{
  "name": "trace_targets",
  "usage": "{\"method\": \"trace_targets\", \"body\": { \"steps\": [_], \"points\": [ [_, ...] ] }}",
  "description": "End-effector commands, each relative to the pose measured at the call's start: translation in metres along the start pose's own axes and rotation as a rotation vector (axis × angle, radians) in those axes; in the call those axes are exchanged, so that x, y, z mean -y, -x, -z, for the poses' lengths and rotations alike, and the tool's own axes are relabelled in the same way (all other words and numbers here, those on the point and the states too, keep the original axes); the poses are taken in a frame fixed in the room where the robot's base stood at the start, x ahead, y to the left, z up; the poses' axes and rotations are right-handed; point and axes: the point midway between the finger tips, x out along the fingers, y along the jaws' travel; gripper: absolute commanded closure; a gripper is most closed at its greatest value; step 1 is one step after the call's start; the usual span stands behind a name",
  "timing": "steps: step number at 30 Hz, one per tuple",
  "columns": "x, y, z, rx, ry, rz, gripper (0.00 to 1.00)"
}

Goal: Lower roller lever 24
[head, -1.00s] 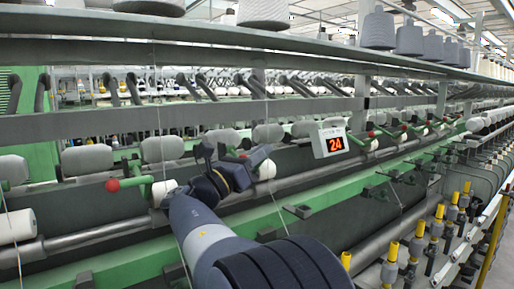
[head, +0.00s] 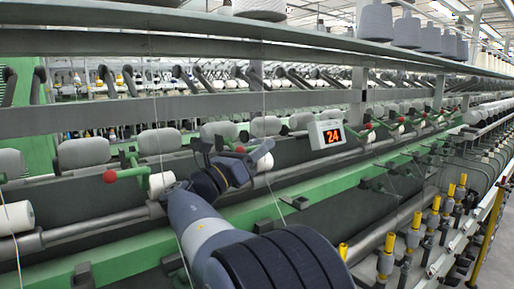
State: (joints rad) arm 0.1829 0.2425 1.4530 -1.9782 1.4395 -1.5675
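A small display box (head: 327,134) with a lit red 24 is fixed on the front of the long grey rail. A red lever knob (head: 240,149) shows just left of it, close to my gripper (head: 234,150). My gripper's dark fingers look spread apart, one to each side of that knob. I cannot tell whether they touch it. The lever's shaft is mostly hidden by the gripper. Another red-knobbed lever (head: 110,176) with a green rod stands to the left. More red knobs (head: 368,126) run along the machine to the right.
Grey yarn rolls (head: 83,152) line the machine behind the levers. A long shelf with cones (head: 374,25) runs overhead. Yellow-topped spindles (head: 390,243) stand at lower right. A thin thread hangs near the gripper.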

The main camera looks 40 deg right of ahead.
Motion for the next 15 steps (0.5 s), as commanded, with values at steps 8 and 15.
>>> {"method": "trace_targets", "body": {
  "steps": [8, 15],
  "points": [
    [-0.001, 0.016, -0.001, 0.002, -0.002, -0.003, 0.65],
    [-0.001, 0.055, 0.001, 0.001, -0.001, -0.004, 0.65]
  ]
}}
